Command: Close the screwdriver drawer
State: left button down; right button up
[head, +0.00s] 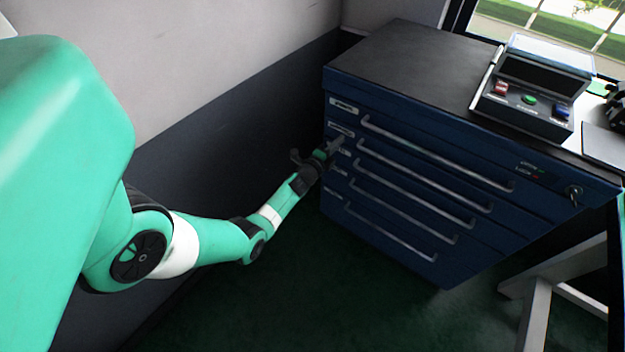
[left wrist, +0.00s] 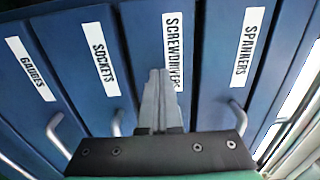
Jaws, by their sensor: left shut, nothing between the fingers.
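The screwdriver drawer (left wrist: 205,70) is a blue front with a white SCREWDRIVERS label (left wrist: 173,45) in the left wrist view, between the SOCKETS and SPANNERS drawers. It looks about level with its neighbours; any small gap is hard to tell. My left gripper (left wrist: 160,75) is shut and empty, its fingertips in front of the lower part of that label. Whether they touch the front is unclear. The drawer's handle is hidden behind the gripper. In the head view my left gripper (head: 336,144) is at the left end of the upper drawers. My right gripper is not in view.
The blue cabinet (head: 400,230) has several drawers with long bar handles. A control box (head: 530,90) with coloured buttons stands on its dark top, and a key (head: 574,195) hangs at its right side. A wall (head: 230,60) is behind my left arm. Floor (head: 330,300) in front is clear.

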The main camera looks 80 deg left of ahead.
pick_arm(q)
jog(key=p+v, duration=0.4)
jog(key=v, duration=0.9)
